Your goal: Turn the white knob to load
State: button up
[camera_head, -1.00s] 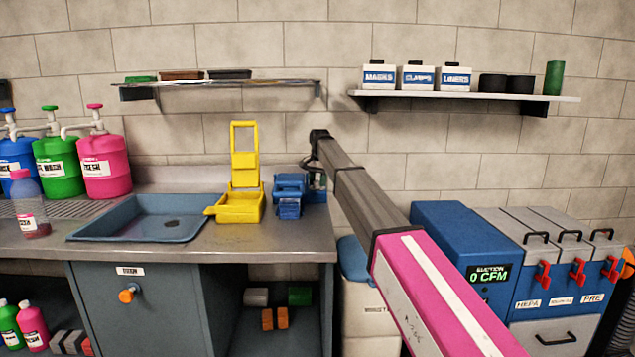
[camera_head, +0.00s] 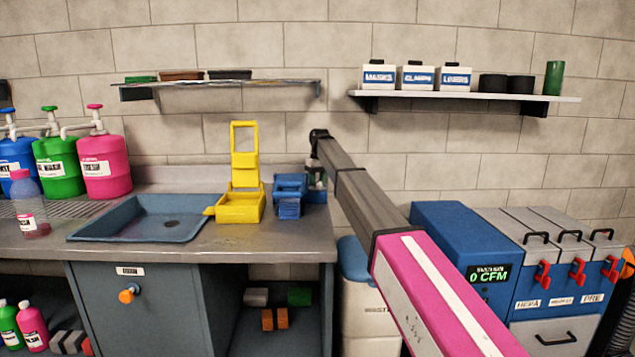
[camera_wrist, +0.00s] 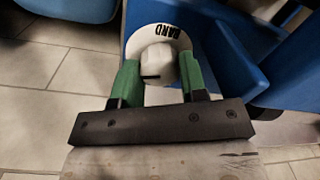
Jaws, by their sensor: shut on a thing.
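The white knob (camera_wrist: 160,70) shows in the wrist view on a white round dial (camera_wrist: 152,36). The dial has black lettering that seems to read "BARD", and a short dark mark shows on the knob. My gripper (camera_wrist: 158,66) has its green fingers shut on the knob, one on each side. The dial sits against a blue body (camera_wrist: 213,42). In the head view my arm reaches to the right side of a small blue device (camera_head: 290,190) on the counter. The fingers and knob cannot be made out there.
A yellow device (camera_head: 240,205) stands left of the blue one, beside a sink basin (camera_head: 140,218). A shelf (camera_head: 465,97) with white boxes hangs above right. A blue suction unit (camera_head: 450,240) reading 0 CFM stands at the right. Tiled floor (camera_wrist: 50,68) shows in the wrist view.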

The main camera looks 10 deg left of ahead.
jog(key=n, duration=1)
jog(key=shift+n, duration=0.4)
jog(key=shift+a+n+h, duration=0.1)
jog(key=shift+n+h, duration=0.2)
jog(key=shift+n, duration=1.5)
jog(key=o, duration=0.9)
jog(key=shift+r, duration=0.1)
jog(key=r, duration=1)
jog(key=shift+w+a+r, duration=0.1)
jog(key=shift+w+r, duration=0.15)
jog(key=shift+r, duration=0.05)
